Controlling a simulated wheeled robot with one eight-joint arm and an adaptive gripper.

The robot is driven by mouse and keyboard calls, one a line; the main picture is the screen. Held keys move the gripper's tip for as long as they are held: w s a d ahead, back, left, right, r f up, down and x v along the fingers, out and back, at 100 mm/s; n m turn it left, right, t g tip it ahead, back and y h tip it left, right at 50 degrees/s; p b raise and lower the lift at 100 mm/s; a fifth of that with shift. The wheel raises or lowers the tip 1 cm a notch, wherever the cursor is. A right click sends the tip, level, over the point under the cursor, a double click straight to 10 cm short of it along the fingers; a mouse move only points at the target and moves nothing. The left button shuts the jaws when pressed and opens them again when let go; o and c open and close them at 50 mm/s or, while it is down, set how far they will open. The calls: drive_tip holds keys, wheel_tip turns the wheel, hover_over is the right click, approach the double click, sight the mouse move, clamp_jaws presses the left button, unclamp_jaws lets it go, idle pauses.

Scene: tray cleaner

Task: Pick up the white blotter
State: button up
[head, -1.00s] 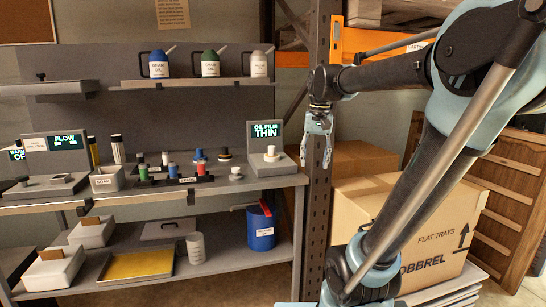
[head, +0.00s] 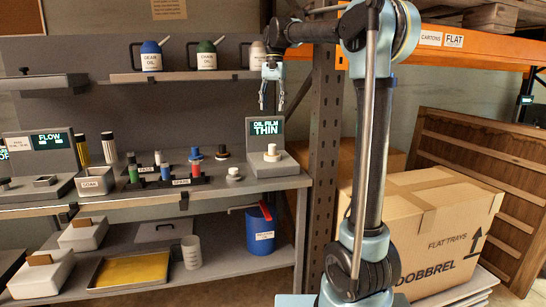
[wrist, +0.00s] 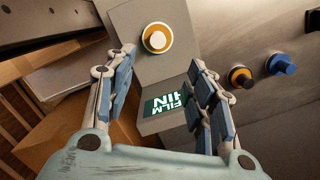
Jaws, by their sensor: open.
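A white knobbed piece (head: 271,151) sits on the oil film tester (head: 287,167), whose screen reads THIN. Another low white knobbed piece (head: 233,173) stands on the bench just left of the tester. I cannot tell for sure which is the white blotter. My gripper (head: 271,103) is open and empty, pointing down in front of the back panel, above the tester. In the wrist view, the piece on the tester (wrist: 157,38) shows a white top and orange rim, beyond and between the open fingers (wrist: 162,65). The gripper is apart from it.
A shelf with jugs (head: 190,76) is above left. A metal upright (head: 322,150) stands right.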

sight(273, 145)
drive_tip(key=f, duration=0.5)
drive_tip(key=s+f, duration=0.1)
drive_tip(key=f, duration=1.1)
drive_tip(key=shift+s+a, duration=0.1)
drive_tip(key=shift+s, duration=0.2)
clamp_jaws()
